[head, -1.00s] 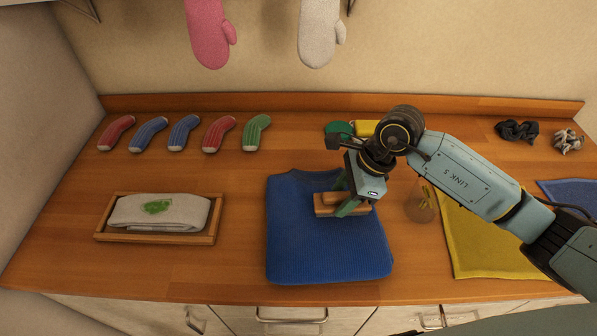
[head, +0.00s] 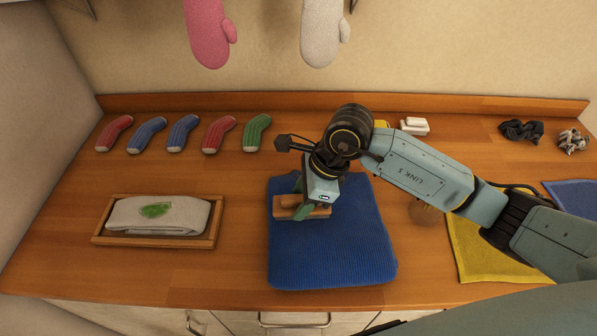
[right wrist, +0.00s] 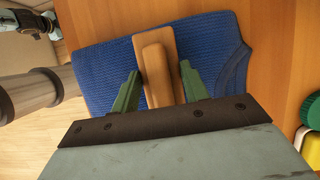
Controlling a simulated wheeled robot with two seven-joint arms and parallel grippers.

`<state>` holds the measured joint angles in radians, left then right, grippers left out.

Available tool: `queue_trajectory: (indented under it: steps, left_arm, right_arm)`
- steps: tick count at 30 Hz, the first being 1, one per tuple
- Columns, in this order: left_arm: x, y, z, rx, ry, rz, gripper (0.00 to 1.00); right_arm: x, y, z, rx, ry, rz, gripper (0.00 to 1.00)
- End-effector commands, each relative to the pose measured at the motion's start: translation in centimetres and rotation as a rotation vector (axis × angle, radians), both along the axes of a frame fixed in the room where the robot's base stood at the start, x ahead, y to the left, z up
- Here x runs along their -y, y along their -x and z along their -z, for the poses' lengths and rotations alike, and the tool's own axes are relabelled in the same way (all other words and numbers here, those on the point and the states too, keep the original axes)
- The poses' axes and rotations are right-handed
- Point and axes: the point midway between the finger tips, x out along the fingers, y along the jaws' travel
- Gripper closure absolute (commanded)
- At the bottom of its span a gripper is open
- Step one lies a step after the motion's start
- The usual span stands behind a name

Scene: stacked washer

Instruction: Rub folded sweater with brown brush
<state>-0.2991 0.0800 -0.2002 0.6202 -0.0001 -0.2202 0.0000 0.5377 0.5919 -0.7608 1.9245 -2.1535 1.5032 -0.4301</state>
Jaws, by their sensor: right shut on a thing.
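The folded blue sweater (head: 335,250) lies flat on the wooden counter, in front of the robot. The brown brush (head: 283,211) is a wooden block with a raised handle; it lies over the upper left part of the sweater. My right gripper (head: 303,207) is shut on the brush handle. In the right wrist view, the green fingers (right wrist: 163,88) stand on both sides of the brush (right wrist: 154,55), over the sweater (right wrist: 105,65). The brush appears to be on the sweater; its underside is hidden. My left gripper does not show in the head view.
A wooden tray (head: 153,242) with a stained white cloth (head: 180,215) stands at left. Several socks (head: 183,133) lie behind it. A yellow cloth (head: 470,250) lies at right, near a round transparent item (head: 424,213).

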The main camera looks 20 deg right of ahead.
Motion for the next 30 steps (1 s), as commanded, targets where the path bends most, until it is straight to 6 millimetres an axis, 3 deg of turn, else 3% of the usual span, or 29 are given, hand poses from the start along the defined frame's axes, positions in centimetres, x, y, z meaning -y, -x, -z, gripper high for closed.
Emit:
queue_trajectory:
  steps: [4, 18, 24, 30]
  left_arm:
    - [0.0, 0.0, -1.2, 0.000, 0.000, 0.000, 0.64]
    - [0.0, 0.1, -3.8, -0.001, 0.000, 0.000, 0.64]
    - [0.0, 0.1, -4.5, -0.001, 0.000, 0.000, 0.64]
    - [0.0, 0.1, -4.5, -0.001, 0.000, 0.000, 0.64]
  right_arm:
    - [0.1, 0.0, -2.8, 0.005, 0.002, -0.002, 0.76]
    - [0.1, 0.0, -6.9, 0.003, 0.002, -0.002, 0.77]
    - [0.1, 0.0, -8.1, 0.002, 0.002, -0.002, 0.77]
    - [0.1, 0.0, -8.2, 0.002, 0.001, -0.002, 0.77]
